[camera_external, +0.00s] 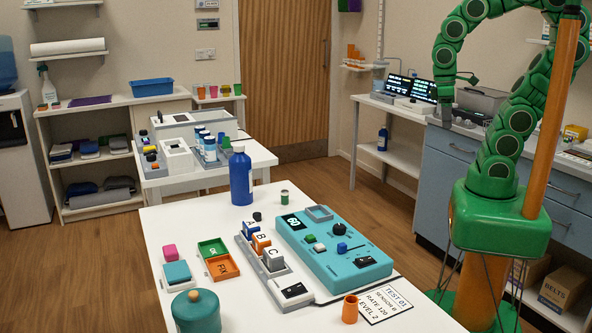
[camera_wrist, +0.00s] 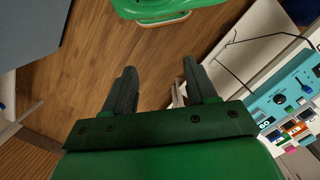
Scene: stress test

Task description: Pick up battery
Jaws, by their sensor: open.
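I cannot identify the battery with certainty. A small upright cylinder (camera_external: 284,198) with a green band, near the blue bottle at the back of the white table (camera_external: 190,226), may be it; its label is too small to read. My gripper (camera_external: 446,118) hangs high at the right, well away from the table. In the wrist view my gripper (camera_wrist: 160,85) has its two dark fingers spread apart with nothing between them, above the wood floor. The small cylinder is not discernible there.
The table bears a teal device (camera_external: 352,262), a grey rack (camera_external: 262,262) with lettered blocks, a blue bottle (camera_external: 241,178), a teal pot (camera_external: 196,310) and an orange cup (camera_external: 350,308). A second white table (camera_external: 160,172) stands behind. Blue-grey cabinets (camera_external: 455,170) stand at right.

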